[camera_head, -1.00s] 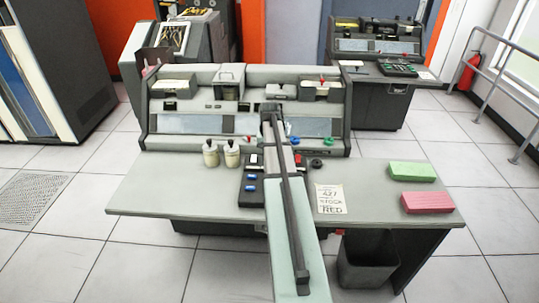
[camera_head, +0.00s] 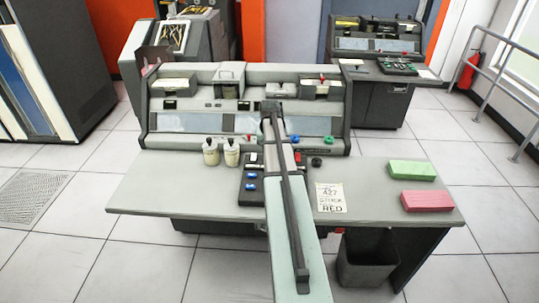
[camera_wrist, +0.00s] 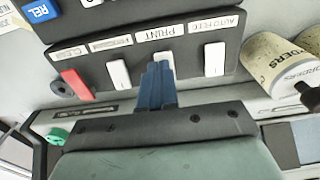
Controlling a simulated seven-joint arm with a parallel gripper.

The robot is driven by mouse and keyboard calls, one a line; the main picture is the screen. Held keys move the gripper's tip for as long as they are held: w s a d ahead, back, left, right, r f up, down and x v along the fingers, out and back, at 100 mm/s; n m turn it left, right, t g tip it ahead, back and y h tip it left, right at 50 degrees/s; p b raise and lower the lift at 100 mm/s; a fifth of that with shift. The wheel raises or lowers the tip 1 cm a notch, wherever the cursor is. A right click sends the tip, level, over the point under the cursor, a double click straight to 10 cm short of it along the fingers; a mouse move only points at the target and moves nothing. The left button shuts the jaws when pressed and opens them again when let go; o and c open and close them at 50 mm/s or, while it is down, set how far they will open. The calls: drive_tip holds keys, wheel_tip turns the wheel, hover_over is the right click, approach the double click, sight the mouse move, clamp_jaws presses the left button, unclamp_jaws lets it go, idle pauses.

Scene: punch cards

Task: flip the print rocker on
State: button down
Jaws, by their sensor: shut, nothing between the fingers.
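The switch strip shows in the wrist view with labelled rockers. The print label (camera_wrist: 157,33) is readable, and the print rocker (camera_wrist: 166,57) below it is white and mostly hidden behind my fingertips. My gripper (camera_wrist: 159,66) is shut and empty, its blue fingers pointing at that rocker. I cannot tell whether they touch it or which way it is tilted. A white rocker (camera_wrist: 118,73) stands to the left and the auto feed rocker (camera_wrist: 214,59) to the right. In the head view my arm hides most of the strip.
A red rocker (camera_wrist: 76,84) sits at the strip's left end. Two cream pots (camera_head: 231,153) stand left of the dark key panel (camera_head: 243,199). A paper note (camera_head: 331,197), green block (camera_head: 411,170) and pink block (camera_head: 427,201) lie on the right of the desk.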

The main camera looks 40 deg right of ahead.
drive_tip(key=shift+r, duration=0.1)
idle(0.3)
wheel_tip(320, 180, up, 14)
drive_tip(key=s+a, duration=0.2)
drive_tip(key=shift+f, duration=0.2)
idle(0.3)
idle(0.5)
